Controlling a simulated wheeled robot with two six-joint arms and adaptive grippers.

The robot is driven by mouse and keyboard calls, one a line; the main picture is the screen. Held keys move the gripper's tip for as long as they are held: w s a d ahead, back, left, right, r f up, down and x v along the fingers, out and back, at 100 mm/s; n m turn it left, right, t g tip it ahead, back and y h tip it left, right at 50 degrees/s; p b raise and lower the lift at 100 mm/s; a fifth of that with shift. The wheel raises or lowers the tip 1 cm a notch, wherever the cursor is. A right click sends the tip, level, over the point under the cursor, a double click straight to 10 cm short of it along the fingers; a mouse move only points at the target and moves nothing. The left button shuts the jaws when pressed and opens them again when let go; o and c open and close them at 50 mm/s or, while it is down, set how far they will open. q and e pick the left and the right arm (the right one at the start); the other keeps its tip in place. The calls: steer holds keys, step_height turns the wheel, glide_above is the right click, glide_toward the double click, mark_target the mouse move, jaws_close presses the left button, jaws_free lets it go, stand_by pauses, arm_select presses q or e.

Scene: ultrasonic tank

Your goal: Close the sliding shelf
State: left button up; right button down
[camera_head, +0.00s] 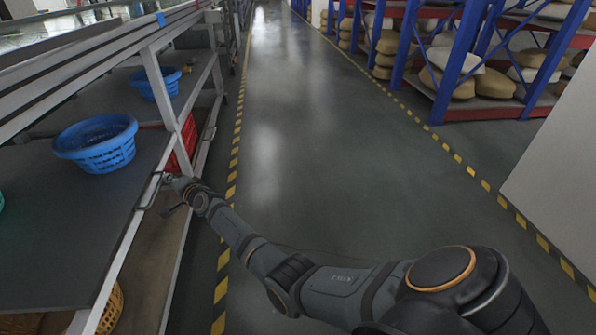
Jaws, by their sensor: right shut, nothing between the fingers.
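The sliding shelf (60,225) is a dark grey board with a light metal front edge, at the left of the head view. A thin metal handle (150,192) shows along its front edge. My right arm reaches in from the lower right, and my right gripper (168,181) is at this edge, beside the handle. It is shut with nothing held. It is small in the picture, so I cannot tell whether it touches the handle or the edge. My left gripper is out of view.
A blue basket (100,145) sits on the shelf, and another blue basket (155,82) is farther back. A red crate (183,148) and a yellow basket (110,308) are lower down. A rack post (165,95) stands beyond my gripper. The aisle floor (300,130) is clear.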

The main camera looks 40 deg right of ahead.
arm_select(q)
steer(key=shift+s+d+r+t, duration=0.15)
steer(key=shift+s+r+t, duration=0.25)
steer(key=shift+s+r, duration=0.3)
arm_select(e)
steer(key=shift+w+a+r, duration=0.2)
steer(key=shift+a, duration=0.15)
